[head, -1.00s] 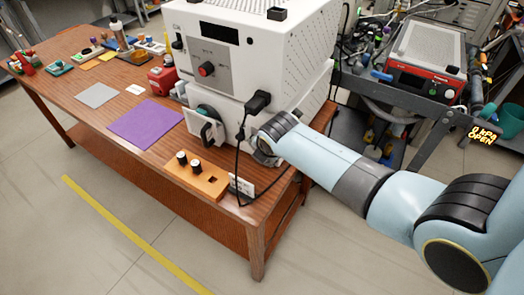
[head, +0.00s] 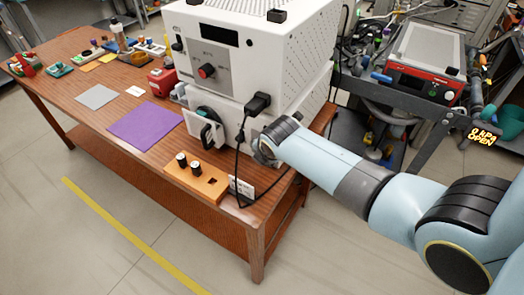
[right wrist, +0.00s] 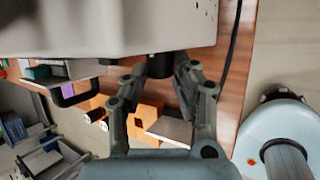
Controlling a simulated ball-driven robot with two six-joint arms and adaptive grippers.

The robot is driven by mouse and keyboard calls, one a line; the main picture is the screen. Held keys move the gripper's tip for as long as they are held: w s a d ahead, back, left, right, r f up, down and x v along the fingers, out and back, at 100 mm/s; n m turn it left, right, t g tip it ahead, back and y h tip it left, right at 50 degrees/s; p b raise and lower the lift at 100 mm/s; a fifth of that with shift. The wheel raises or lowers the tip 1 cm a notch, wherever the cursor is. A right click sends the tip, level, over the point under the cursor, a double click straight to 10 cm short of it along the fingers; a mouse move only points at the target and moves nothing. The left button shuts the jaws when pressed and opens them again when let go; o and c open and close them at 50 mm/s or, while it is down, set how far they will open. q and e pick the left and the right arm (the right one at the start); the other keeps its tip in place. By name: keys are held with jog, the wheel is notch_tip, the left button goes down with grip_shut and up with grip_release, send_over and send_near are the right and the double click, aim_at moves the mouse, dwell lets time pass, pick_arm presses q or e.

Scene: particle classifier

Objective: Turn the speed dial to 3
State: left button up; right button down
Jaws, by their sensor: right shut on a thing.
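The white machine (head: 255,55) stands on the wooden table. My right arm reaches to its lower front, with the right gripper (right wrist: 158,82) up against it. In the right wrist view the fingers stand on both sides of a short black knob (right wrist: 160,65) under the machine's pale housing and are shut on it. The knob's markings and pointer cannot be seen, so its setting is unclear. In the head view my wrist hides the knob and fingers. My left gripper is not in view.
An orange block (head: 195,183) with black pegs lies at the table's front edge, close below the gripper. A black handle (head: 208,131) juts from the machine's front. A black cable (head: 239,150) hangs beside my wrist. A purple mat (head: 145,124) lies to the left.

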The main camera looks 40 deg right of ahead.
jog(key=shift+s, duration=0.1)
jog(key=shift+s+f+t, duration=0.1)
jog(key=shift+f+t, duration=0.1)
jog(key=shift+t, duration=0.5)
jog(key=shift+s+d+f+m+t+y+b, duration=0.1)
jog(key=shift+f+m+t+y+b, duration=0.2)
jog(key=shift+t+b, duration=0.35)
jog(key=t+b, duration=0.2)
jog(key=b, duration=0.2)
jog(key=m+t+y+b, duration=0.1)
jog(key=b, duration=0.3)
jog(key=f+t+b, duration=0.1)
jog(key=t+b, duration=0.1)
jog(key=b, duration=0.2)
jog(key=shift+s+m+t+b, duration=0.15)
jog(key=shift+m+t+b, duration=0.15)
jog(key=shift+t+b, duration=0.1)
jog(key=shift+r+m+t+y+b, duration=0.2)
jog(key=shift+m+t+y+b, duration=0.15)
jog(key=shift+t+b, duration=0.85)
jog(key=c, duration=1)
grip_release()
jog(key=shift+r, duration=0.1)
jog(key=shift+c, duration=0.2)
